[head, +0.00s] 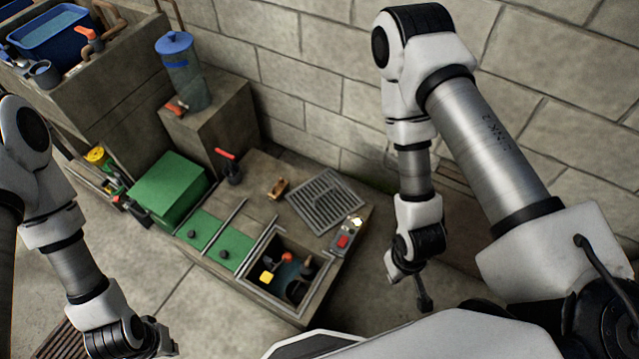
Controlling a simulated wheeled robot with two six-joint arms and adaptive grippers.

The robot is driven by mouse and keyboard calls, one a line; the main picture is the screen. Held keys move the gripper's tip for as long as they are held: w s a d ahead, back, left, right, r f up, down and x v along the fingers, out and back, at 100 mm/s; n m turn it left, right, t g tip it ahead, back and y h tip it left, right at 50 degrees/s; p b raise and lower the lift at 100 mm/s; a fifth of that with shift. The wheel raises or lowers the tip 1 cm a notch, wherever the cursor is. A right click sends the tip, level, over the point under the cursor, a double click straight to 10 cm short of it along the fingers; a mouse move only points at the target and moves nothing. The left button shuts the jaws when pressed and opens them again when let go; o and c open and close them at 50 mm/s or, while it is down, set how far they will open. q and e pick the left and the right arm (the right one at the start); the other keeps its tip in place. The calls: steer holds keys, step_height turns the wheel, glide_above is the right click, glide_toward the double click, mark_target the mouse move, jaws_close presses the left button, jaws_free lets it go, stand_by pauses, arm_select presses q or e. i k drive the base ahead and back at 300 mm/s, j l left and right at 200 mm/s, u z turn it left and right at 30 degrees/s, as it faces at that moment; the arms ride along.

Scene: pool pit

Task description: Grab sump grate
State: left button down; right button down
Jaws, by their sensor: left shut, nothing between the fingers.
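The sump grate (325,201) is a grey slotted metal plate. It lies flat on top of the low concrete block, near its back right corner. My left gripper (163,343) is at the bottom left, low in the picture, shut and empty, well away from the grate. My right gripper (424,298) hangs to the right of the block, apart from the grate. Its fingers are small and dark, and I cannot tell whether they are open.
An open sump pit (287,272) with a red-handled valve lies in front of the grate. A small control box (347,233), a wooden-handled brush (277,188) and green covers (232,247) are nearby. A block wall (320,80) stands behind.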

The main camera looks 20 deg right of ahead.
mark_target(325, 196)
steer(key=i+l+z, duration=0.1)
steer(key=l, duration=0.3)
steer(key=i+l, duration=0.1)
steer(key=l, duration=0.25)
steer(key=i+l+z, duration=0.15)
steer(key=l, duration=0.25)
steer(key=i+l+z, duration=0.1)
steer(key=l, duration=0.25)
